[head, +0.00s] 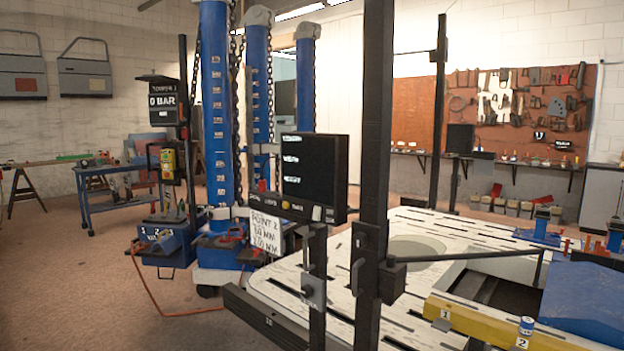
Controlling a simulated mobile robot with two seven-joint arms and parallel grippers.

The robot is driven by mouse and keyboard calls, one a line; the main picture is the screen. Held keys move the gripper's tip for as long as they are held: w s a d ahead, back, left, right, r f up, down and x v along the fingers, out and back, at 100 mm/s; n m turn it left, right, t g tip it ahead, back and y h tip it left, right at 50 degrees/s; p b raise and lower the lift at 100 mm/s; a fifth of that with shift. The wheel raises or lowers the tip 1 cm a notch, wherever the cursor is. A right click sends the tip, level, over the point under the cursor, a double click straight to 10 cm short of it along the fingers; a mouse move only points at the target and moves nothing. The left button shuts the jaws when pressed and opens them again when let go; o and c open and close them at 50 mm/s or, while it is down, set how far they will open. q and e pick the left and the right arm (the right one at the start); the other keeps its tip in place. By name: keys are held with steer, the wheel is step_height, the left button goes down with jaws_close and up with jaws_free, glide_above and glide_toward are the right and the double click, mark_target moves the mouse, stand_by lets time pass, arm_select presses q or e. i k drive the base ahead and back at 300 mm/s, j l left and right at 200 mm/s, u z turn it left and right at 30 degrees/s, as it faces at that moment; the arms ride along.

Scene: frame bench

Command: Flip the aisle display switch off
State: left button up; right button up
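A black display (312,172) with lines of pale text stands near the middle, with a row of small buttons along its lower edge. One button (285,205) is yellow. A grey plate with a small lever (314,290) is on the thin post below this display. Another dark plate with a handle (357,277) is on the thick black post (374,130) just right of it. A second display reading "0 BAR" (163,101) stands further left. I cannot tell from labels which part is the aisle display switch. Neither of my grippers is in view.
A white slotted frame bench (405,222) fills the right foreground, with a yellow beam (480,322) across it. Blue columns with chains (216,100) stand behind the display. A red hose (150,290) lies on the floor at left. The brown floor at lower left is mostly clear.

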mark_target(317, 209)
steer(key=i+j, duration=0.2)
steer(key=j, duration=0.15)
steer(key=i+j+z, duration=0.1)
steer(key=i+j, duration=0.35)
steer(key=j, duration=0.3)
steer(key=i+j+z, duration=0.1)
steer(key=j, duration=0.25)
steer(key=i+j, duration=0.25)
steer(key=j, duration=0.15)
steer(key=i+j+z, duration=0.1)
steer(key=j, duration=0.25)
steer(key=i+j, duration=0.3)
steer(key=i+j+z, duration=0.1)
steer(key=j, duration=0.4)
steer(key=i, duration=0.05)
